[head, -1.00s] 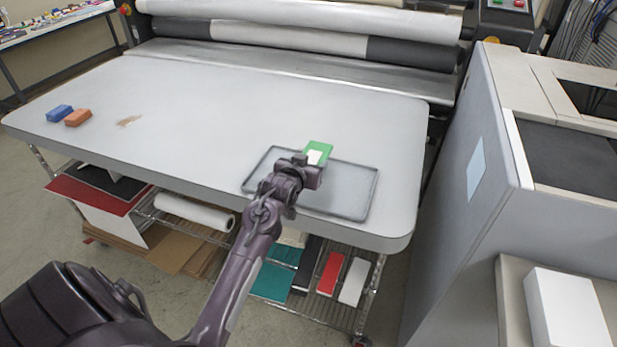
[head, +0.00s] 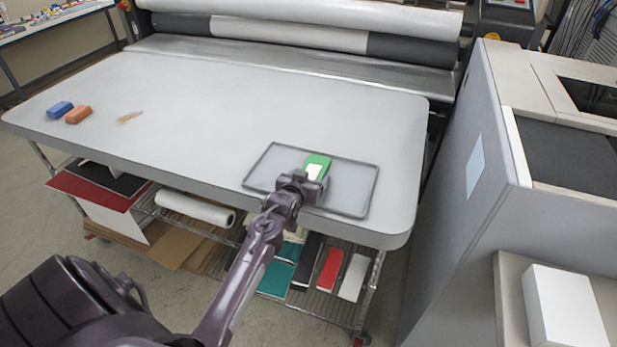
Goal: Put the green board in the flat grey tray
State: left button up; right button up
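The green board (head: 322,159) has a pale patch on it and shows over the middle of the flat grey tray, at the front right of the table. The flat grey tray (head: 352,188) is a shallow rectangle with a dark thin rim. My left gripper (head: 313,177) comes in over the tray's front edge and is shut on the near end of the green board. The gripper hides part of the board and of the tray's front rim. I cannot tell whether the board touches the tray floor. My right gripper is not in view.
A blue block (head: 60,110) and an orange block (head: 78,114) lie at the table's left, near a brownish mark (head: 130,117). The roller machine (head: 300,38) stands behind the table, a grey cabinet (head: 470,130) at right. The table's middle (head: 220,110) is clear.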

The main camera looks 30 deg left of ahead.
pick_arm(q)
jog(key=shift+o, duration=0.9)
jog(key=shift+r, duration=0.25)
jog(key=b+v, duration=0.1)
jog(key=v, duration=1.1)
jog(key=shift+b, duration=0.3)
jog(key=shift+f, duration=0.1)
